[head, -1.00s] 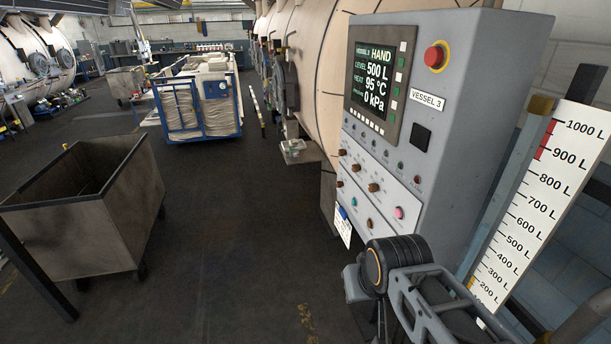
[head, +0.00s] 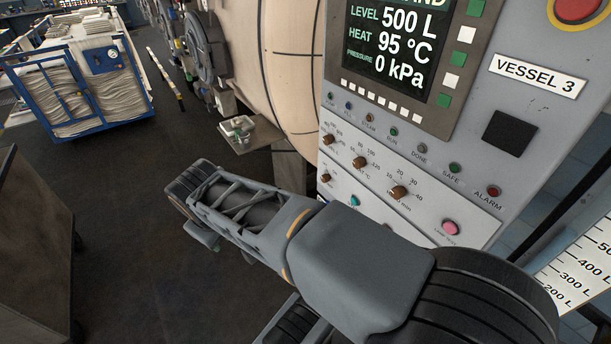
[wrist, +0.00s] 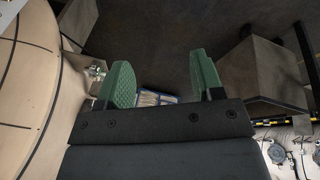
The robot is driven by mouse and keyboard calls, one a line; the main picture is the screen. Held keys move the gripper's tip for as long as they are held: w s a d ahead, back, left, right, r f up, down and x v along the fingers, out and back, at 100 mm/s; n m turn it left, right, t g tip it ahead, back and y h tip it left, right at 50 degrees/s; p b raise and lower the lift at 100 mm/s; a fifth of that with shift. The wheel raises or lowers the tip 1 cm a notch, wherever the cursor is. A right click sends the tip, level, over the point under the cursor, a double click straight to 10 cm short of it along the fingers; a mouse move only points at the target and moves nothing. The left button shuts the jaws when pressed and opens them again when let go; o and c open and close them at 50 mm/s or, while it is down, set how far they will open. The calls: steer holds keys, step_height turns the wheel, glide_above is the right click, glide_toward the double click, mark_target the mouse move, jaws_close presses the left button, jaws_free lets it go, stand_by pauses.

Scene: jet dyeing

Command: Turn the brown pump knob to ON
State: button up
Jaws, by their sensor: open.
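The control panel (head: 410,170) of Vessel 3 carries several brown knobs. Three stand in an upper row: left (head: 330,139), middle (head: 359,161) and right (head: 398,192), each on a printed scale. A smaller brown knob (head: 325,177) sits below them at the left edge. Their labels are too small to tell which is the pump knob, and my arm covers part of the lower row. My gripper (wrist: 163,82) shows in the wrist view with its green fingers apart and nothing between them. It is not visible in the head view, and the wrist view shows no knob.
A teal button (head: 354,201) and a pink button (head: 450,227) are on the panel's lower part. A red emergency button (head: 578,8) is at upper right.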

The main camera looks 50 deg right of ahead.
steer(key=w+d+f+n+g+h+b, duration=0.2)
steer(key=d+f+n+g+h+b, duration=0.15)
steer(key=d+f, duration=0.4)
steer(key=w+d+f+n+g+h+b, duration=0.3)
steer(key=d+f+h+b, duration=0.1)
steer(key=d, duration=0.7)
steer(key=n+g+h+b, duration=0.3)
steer(key=n+h+b, duration=0.35)
steer(key=n, duration=0.25)
glide_toward(323, 179)
steer(key=shift+t+h, duration=0.25)
steer(key=shift+h, duration=0.15)
steer(key=x, duration=0.3)
steer(key=p+x, duration=0.1)
steer(key=x, duration=0.4)
steer(key=shift+s+d+f, duration=0.15)
steer(key=shift+d+f, duration=0.1)
steer(key=shift+x, duration=0.85)
steer(key=shift+c, duration=0.2)
steer(key=c, duration=0.9)
